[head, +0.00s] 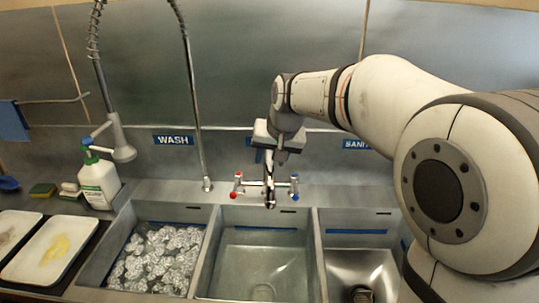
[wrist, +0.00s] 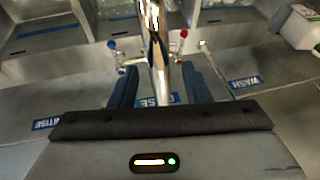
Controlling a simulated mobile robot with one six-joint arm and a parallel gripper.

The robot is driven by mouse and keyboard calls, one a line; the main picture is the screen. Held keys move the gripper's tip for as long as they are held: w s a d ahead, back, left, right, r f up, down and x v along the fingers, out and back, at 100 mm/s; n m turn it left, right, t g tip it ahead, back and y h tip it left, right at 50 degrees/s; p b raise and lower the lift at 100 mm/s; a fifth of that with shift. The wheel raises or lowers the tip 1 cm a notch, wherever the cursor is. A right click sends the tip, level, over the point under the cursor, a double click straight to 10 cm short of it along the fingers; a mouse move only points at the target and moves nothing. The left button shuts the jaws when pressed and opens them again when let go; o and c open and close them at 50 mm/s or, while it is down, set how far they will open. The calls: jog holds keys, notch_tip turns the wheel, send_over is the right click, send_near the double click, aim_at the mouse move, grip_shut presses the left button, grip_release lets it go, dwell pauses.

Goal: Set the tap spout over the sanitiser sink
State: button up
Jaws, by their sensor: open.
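The chrome tap spout (head: 270,189) points forward over the middle sink (head: 262,268), in line with its tap body. The sanitiser sink (head: 352,262) is the steel basin to its right, partly hidden by my arm. My gripper (head: 269,165) is above the tap at the spout. In the wrist view the spout (wrist: 159,62) runs between the two blue fingers of my gripper (wrist: 157,78). The fingers are open, one on each side of it, with gaps visible. Fingertip contact cannot be told.
Red (head: 233,195) and blue (head: 294,197) tap handles flank the spout closely. A spray hose (head: 122,150) and upright pipe (head: 200,120) stand to the left. The foamy wash sink (head: 155,258), a spray bottle (head: 99,182) and trays (head: 50,250) are further left.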

jog(key=shift+w+a+f, duration=0.1)
jog(key=shift+f, duration=0.25)
jog(key=shift+c, duration=0.5)
grip_shut()
